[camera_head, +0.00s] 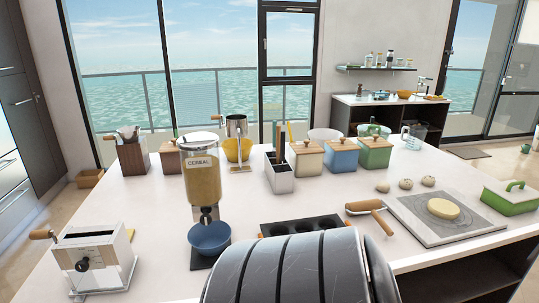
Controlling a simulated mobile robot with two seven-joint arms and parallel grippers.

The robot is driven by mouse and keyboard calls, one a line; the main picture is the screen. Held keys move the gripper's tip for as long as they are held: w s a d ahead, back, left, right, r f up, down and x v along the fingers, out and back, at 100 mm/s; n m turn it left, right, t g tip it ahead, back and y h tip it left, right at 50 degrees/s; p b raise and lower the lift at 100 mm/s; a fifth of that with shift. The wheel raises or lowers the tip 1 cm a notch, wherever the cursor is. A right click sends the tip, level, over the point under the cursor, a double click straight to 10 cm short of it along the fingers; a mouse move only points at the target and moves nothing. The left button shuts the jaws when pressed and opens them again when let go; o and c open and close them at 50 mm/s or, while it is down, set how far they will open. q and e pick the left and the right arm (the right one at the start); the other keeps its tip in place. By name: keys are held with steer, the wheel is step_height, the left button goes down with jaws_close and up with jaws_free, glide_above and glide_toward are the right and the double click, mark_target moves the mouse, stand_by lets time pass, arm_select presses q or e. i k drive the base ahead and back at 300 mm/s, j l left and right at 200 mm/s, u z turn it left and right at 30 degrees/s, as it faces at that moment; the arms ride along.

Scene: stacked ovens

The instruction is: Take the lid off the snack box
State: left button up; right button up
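No box in view is clearly marked as the snack box. Another lidded box (171,159) stands further left, partly hidden by the cereal dispenser. All these lids look shut. Neither of my grippers is in view.
The cereal dispenser (202,178) stands over a blue bowl (209,237). A white hand-cranked box (92,260) is at front left. A large dark grey ribbed curved object (290,272) blocks the front middle. A grey board (440,217) lies at right. The counter's left-middle is clear.

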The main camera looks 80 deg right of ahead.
mark_target(514, 191)
steer(key=z, duration=4.3)
